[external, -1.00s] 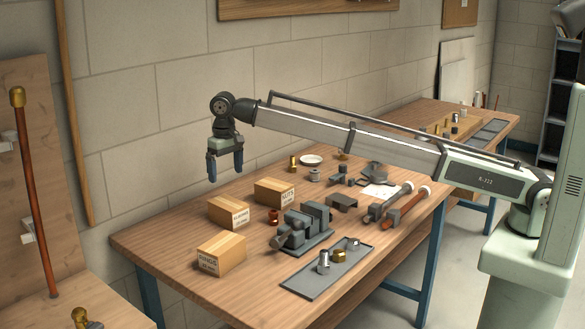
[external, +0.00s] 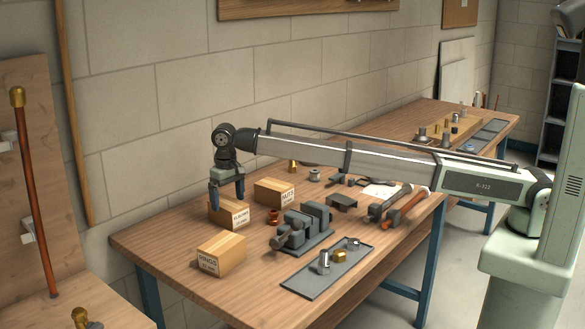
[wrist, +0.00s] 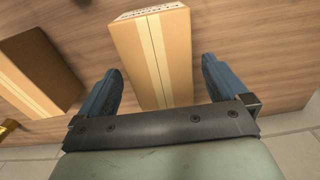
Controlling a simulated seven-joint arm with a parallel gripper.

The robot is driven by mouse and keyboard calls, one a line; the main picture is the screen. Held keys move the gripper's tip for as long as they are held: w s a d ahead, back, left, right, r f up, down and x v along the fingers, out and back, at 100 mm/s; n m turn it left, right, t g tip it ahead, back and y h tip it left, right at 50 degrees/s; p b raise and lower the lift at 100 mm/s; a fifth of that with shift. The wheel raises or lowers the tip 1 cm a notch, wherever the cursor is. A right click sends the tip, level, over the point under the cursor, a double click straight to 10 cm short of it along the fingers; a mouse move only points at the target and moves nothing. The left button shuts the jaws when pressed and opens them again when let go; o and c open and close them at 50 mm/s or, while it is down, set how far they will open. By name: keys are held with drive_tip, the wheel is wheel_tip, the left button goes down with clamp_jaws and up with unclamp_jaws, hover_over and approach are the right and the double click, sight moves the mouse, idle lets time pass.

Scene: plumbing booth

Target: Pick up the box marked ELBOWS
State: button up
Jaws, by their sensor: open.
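Three tan cardboard boxes with white printed labels stand on the workbench. In the wrist view the box (wrist: 152,55) lies between the spread fingers (wrist: 161,70), with a gap visible on each side.
Another box (external: 274,192) stands close behind, also at left in the wrist view (wrist: 40,75). The front box (external: 221,255) stands nearer the bench edge. A grey vise (external: 305,228) and a copper-coloured fitting (external: 273,216) are to the right. A tray (external: 310,283) holds metal fittings.

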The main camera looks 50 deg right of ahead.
sight(228, 202)
drive_tip(key=shift+f, duration=1.95)
drive_tip(key=shift+w, duration=0.1)
drive_tip(key=shift+c, duration=0.4)
drive_tip(key=c, duration=0.9)
drive_tip(key=shift+c, duration=0.5)
drive_tip(key=shift+r, duration=0.15)
